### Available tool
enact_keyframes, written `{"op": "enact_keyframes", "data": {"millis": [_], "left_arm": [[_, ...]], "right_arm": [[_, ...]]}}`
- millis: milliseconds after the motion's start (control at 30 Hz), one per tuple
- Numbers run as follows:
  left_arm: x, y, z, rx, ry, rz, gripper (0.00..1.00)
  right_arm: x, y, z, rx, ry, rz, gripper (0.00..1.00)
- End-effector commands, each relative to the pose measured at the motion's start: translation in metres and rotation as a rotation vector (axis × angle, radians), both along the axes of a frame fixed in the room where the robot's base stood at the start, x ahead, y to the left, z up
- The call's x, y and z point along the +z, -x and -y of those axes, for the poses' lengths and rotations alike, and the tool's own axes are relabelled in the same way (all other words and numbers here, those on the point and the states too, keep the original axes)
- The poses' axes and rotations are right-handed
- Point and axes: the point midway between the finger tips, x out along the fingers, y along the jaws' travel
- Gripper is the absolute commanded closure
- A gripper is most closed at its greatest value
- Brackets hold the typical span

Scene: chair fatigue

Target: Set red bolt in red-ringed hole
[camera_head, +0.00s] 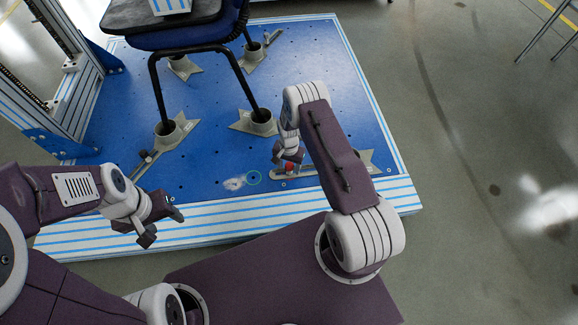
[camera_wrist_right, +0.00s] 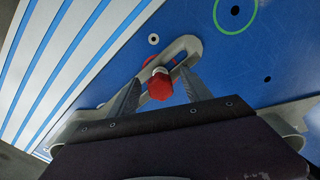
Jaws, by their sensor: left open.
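The red bolt (camera_wrist_right: 160,86) stands at the slotted end of a grey clamp bar (camera_wrist_right: 189,46) in the right wrist view. Its red head also shows in the head view (camera_head: 289,168). My right gripper (camera_wrist_right: 160,76) has its fingers on either side of the bolt, with visible gaps, so it looks open. A bit of red shows behind the bolt at the slot; I cannot tell whether it is the red ring. A green-ringed hole (camera_head: 253,178) lies left of the clamp bar. My left gripper (camera_head: 164,225) is open and empty over the striped front edge.
The blue perforated platform (camera_head: 215,155) carries a chair (camera_head: 190,38) whose legs stand in grey cup-shaped holders (camera_head: 168,133). A metal frame (camera_head: 75,75) rises at the left. The platform is bare between the left gripper and the green ring, apart from a whitish patch (camera_head: 234,184).

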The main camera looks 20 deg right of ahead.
Motion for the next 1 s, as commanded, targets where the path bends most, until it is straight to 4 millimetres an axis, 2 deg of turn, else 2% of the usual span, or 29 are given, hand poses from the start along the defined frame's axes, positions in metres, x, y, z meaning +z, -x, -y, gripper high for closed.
{"op": "enact_keyframes", "data": {"millis": [67, 300, 433, 567, 1000], "left_arm": [[0.007, 0.000, 0.000, 0.000, 0.000, 0.000, 0.47], [0.046, 0.000, 0.000, 0.000, 0.000, 0.000, 0.47], [0.057, 0.000, 0.000, 0.000, 0.000, 0.000, 0.47], [0.061, 0.000, 0.000, 0.000, 0.000, 0.000, 0.47], [0.059, 0.000, 0.000, 0.000, 0.000, 0.000, 0.47]], "right_arm": [[0.009, 0.000, 0.000, 0.000, 0.000, 0.001, 0.43], [0.065, -0.001, 0.000, 0.000, 0.000, 0.001, 0.43], [0.084, 0.000, 0.000, 0.000, 0.000, 0.001, 0.43], [0.091, 0.000, 0.000, 0.000, 0.000, 0.000, 0.43], [0.090, 0.000, 0.000, 0.000, 0.000, 0.000, 0.43]]}}
